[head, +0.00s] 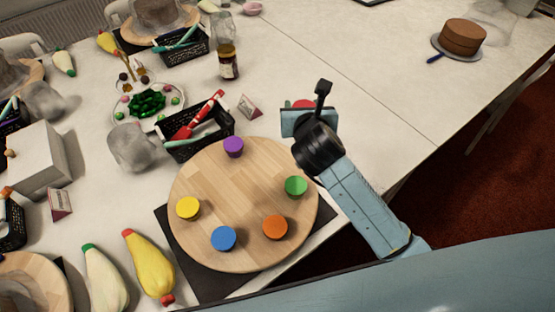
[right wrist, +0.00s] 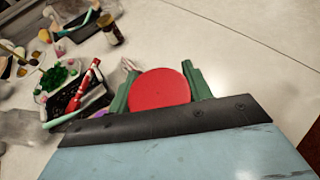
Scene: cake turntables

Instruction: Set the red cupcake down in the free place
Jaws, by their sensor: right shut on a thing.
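My right gripper (head: 307,113) is shut on the red cupcake (right wrist: 158,90), held between its green-sided fingers in the right wrist view. In the head view, only a bit of the red cupcake (head: 302,103) shows behind the gripper, beyond the upper right rim of the round wooden turntable (head: 243,195). On the turntable stand purple (head: 233,147), green (head: 296,186), orange (head: 275,227), blue (head: 223,238) and yellow (head: 187,207) cupcakes in a ring. The wider bare gaps lie either side of the purple one. My left gripper is not in view.
A black basket (head: 196,133) with a red-handled tool stands just behind the turntable. Piping bags (head: 149,266) lie at its lower left. A small card (head: 249,106) stands behind it. The table right of the gripper is clear up to a brown cake (head: 463,37).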

